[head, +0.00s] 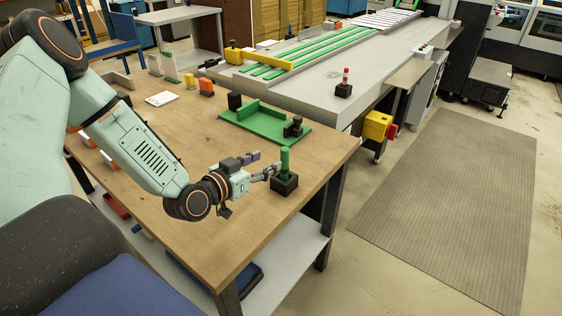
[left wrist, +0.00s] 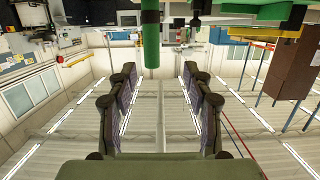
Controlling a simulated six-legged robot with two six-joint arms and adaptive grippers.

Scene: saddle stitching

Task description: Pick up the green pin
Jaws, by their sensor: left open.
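The green pin (head: 285,160) stands upright in a small black block (head: 285,184) near the right front edge of the wooden table. My left gripper (head: 263,165) is just left of the pin, level with it, its fingers pointing at it. In the left wrist view the scene appears upside down, and the pin (left wrist: 150,35) hangs from the top edge. It lines up with the gap between the open, empty fingers of the left gripper (left wrist: 161,85). I cannot tell whether the pin's tip is between the fingertips. My right gripper is not in view.
A green fixture (head: 265,127) with black parts lies behind the pin on the table (head: 230,230). Orange, yellow and white small items stand at the far left. A long machine bed (head: 310,80) adjoins the back. The table's right edge is close to the block.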

